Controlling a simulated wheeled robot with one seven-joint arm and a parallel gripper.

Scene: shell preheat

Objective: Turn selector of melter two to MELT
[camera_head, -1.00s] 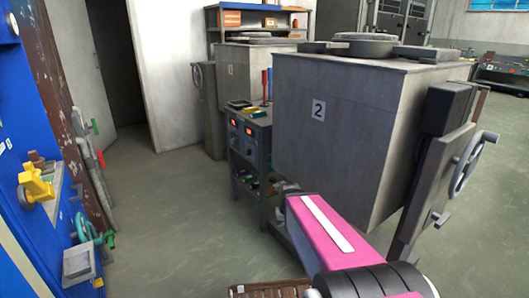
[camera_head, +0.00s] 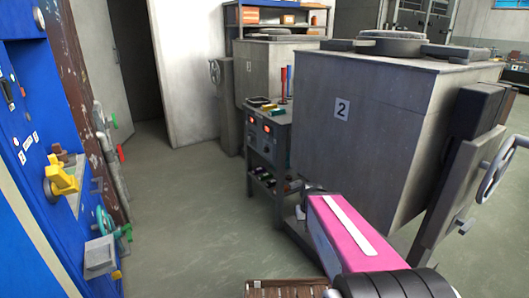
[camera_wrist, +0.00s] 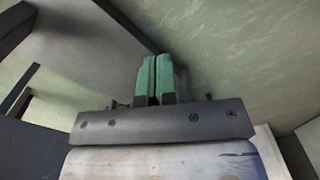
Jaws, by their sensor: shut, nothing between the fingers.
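Melter two (camera_head: 345,150) is a big grey box with a "2" label, right of centre in the head view. A dark control stand (camera_head: 268,135) with red displays and knobs stands just left of it. Which knob is its selector, and where it points, is too small to tell. My gripper (camera_wrist: 157,78) shows green fingers pressed together and empty in the wrist view. In the head view my pink arm reaches toward the lower left corner of melter two, and the fingers are not clearly seen there.
Melter one (camera_head: 270,70) stands behind the control stand. A blue panel (camera_head: 28,125) with a yellow handle (camera_head: 62,180) and a teal valve (camera_head: 105,222) lines the left. A handwheel (camera_head: 497,170) sits at the right. A brown slatted thing (camera_head: 285,289) lies at the bottom. Floor between is clear.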

